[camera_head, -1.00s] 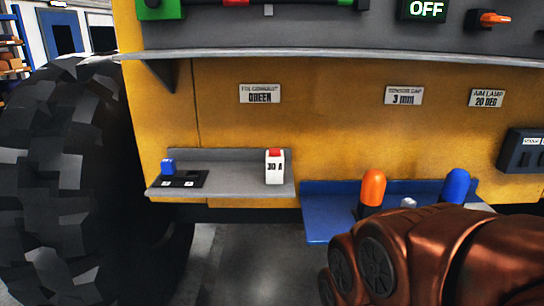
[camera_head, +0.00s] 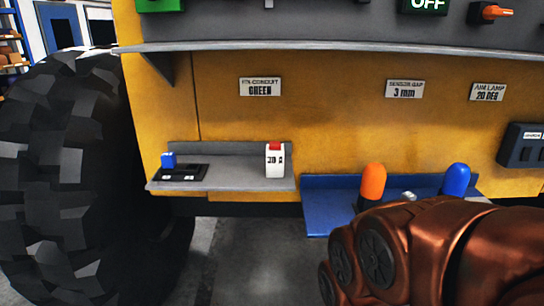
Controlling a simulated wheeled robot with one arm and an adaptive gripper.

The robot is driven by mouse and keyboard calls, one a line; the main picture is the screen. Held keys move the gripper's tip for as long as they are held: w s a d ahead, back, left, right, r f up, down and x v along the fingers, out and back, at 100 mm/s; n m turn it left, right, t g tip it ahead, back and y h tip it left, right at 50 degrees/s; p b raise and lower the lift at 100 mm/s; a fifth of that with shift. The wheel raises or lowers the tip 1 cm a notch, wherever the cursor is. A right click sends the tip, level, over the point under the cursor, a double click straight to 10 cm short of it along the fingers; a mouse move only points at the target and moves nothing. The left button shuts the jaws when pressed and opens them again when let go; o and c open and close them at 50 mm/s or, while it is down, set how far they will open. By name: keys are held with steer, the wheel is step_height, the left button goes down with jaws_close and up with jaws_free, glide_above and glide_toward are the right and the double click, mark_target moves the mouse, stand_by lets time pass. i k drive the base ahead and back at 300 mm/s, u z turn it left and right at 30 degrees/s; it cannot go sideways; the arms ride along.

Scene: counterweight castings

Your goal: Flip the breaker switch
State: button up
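A white breaker block (camera_head: 275,162) marked "30 A", with a red top, stands upright on the right end of a small grey shelf (camera_head: 230,182). A green "OFF" sign (camera_head: 427,5) is cut by the top edge. To its right, an orange lever (camera_head: 495,12) lies roughly level on the dark grey panel (camera_head: 300,22). I cannot tell which of these is the breaker switch. My copper-coloured arm fills the lower right, well below the lever and right of the block. My gripper's fingers do not show.
A blue tray (camera_head: 330,220) holds an orange-capped piece (camera_head: 373,182) and a blue-capped piece (camera_head: 456,180), partly hidden by my arm. A blue switch (camera_head: 168,160) sits left on the grey shelf. A long ledge (camera_head: 330,54) juts out above. A large tyre (camera_head: 60,180) stands left.

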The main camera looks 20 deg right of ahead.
mark_target(273, 145)
steer(key=k, duration=1.35)
steer(key=u, duration=0.45)
steer(key=i, duration=0.65)
steer(key=u, duration=0.5)
steer(key=i, duration=0.85)
steer(key=z, duration=0.2)
